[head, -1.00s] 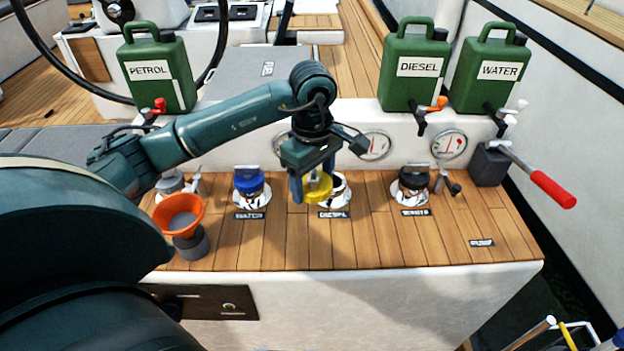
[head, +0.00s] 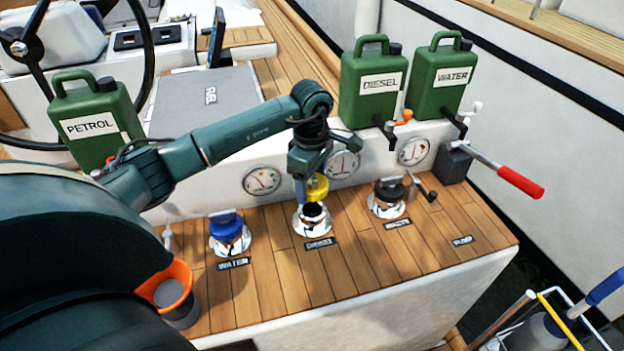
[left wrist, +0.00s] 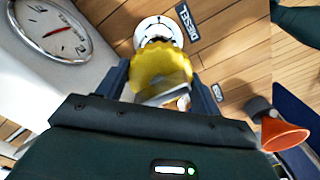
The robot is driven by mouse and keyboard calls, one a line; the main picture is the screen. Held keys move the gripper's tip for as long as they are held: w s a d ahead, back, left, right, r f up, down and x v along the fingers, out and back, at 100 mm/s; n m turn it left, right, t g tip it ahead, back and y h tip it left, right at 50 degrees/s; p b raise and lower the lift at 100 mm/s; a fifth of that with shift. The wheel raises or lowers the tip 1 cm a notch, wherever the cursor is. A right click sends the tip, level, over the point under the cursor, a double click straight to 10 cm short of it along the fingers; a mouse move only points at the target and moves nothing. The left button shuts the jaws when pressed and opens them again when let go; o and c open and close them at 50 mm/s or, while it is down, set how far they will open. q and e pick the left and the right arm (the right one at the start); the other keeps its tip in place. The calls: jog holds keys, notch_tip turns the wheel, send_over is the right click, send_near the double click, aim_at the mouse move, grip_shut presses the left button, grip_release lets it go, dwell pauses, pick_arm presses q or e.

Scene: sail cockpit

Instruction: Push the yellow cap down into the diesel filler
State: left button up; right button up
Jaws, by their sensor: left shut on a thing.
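The yellow cap (head: 318,187) is held in my left gripper (head: 308,190), just above and slightly behind the diesel filler (head: 313,218). The filler is a white and chrome ring with a dark open mouth, by the DIESEL label (head: 319,243). In the left wrist view the yellow cap (left wrist: 160,72) sits between the two fingers of the left gripper (left wrist: 165,88). The filler ring (left wrist: 157,38) shows beyond it, partly hidden by the cap. The cap looks apart from the filler. My right gripper is not in view.
A blue-capped water filler (head: 229,230) stands left and a black-capped filler (head: 388,196) right. An orange funnel (head: 168,287) is at the front left. Green cans (head: 372,85) stand behind, near a red-handled lever (head: 520,182). The front right deck is clear.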

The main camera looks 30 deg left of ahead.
aim_at(312, 198)
pick_arm(q)
jog(key=shift+w+f, duration=0.1)
jog(key=shift+w, duration=0.05)
jog(key=shift+f+b, duration=0.6)
jog(key=shift+f, duration=0.15)
notch_tip(312, 198, down, 4)
jog(key=b, duration=0.2)
jog(key=shift+b, duration=0.3)
jog(key=shift+f, duration=0.1)
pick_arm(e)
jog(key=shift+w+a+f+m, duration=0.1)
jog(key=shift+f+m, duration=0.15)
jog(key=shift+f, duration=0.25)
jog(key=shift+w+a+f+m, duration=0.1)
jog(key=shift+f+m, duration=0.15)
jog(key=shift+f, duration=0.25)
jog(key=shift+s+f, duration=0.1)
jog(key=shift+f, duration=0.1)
pick_arm(q)
jog(key=shift+f+b, duration=0.6)
jog(key=shift+b, duration=0.1)
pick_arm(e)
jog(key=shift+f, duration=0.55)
pick_arm(q)
jog(key=o, duration=0.8)
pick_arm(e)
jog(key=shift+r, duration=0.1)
